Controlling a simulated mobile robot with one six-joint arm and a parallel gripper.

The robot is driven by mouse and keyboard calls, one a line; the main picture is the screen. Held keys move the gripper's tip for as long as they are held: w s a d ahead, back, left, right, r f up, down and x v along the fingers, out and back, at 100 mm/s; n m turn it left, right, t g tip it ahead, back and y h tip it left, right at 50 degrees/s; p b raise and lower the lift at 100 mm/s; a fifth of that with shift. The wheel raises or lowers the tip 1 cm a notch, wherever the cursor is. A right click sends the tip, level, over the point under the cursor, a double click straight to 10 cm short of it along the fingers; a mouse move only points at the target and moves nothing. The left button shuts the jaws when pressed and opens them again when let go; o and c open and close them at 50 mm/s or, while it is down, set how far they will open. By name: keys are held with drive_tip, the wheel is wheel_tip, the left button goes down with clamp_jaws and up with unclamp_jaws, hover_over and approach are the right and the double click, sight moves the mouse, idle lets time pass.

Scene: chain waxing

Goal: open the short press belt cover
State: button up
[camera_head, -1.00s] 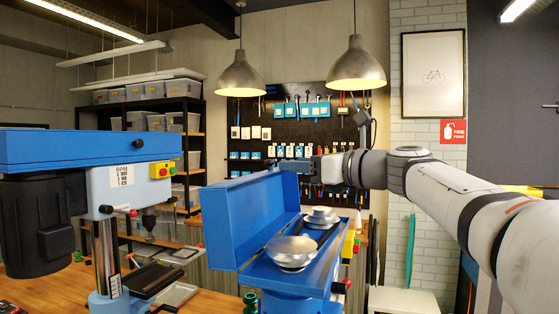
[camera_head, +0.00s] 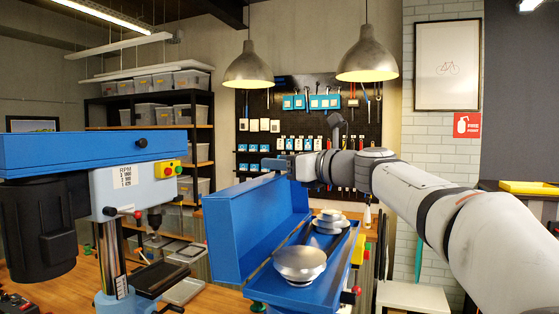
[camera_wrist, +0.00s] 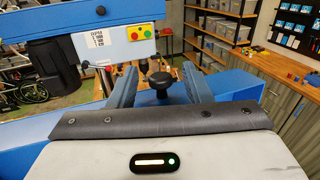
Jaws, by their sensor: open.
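The short press belt cover (camera_head: 238,238) is a long blue lid that stands open, swung up on the left side of its blue housing (camera_head: 325,295). Silver stepped pulleys (camera_head: 300,262) show in the housing. My gripper (camera_head: 279,163) is by the lid's upper edge. In the wrist view my gripper (camera_wrist: 159,78) is open, with one blue finger on each side of a black knob (camera_wrist: 160,80) on a blue surface. I cannot tell whether the fingers touch the knob.
The tall press, with a closed blue cover (camera_head: 90,150) and black motor (camera_head: 35,225), stands to the left. Pendant lamps (camera_head: 367,60) hang above. A tool board (camera_head: 310,110) and shelves (camera_head: 150,110) are behind. A wooden bench (camera_head: 215,297) lies below.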

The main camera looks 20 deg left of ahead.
drive_tip(key=shift+c, duration=0.3)
clamp_jaws()
drive_tip(key=shift+d+f, duration=0.1)
drive_tip(key=shift+d+f+b, duration=0.1)
drive_tip(key=shift+d+b, duration=0.05)
drive_tip(key=shift+b, duration=0.45)
drive_tip(key=d+b, duration=0.1)
drive_tip(key=d+y+b, duration=0.1)
drive_tip(key=b, duration=0.1)
drive_tip(key=y+b, duration=0.1)
drive_tip(key=shift+s+d+r+m+t+b, duration=0.1)
drive_tip(key=shift+d+r+m+t+b, duration=0.2)
drive_tip(key=shift+d+m+t, duration=0.1)
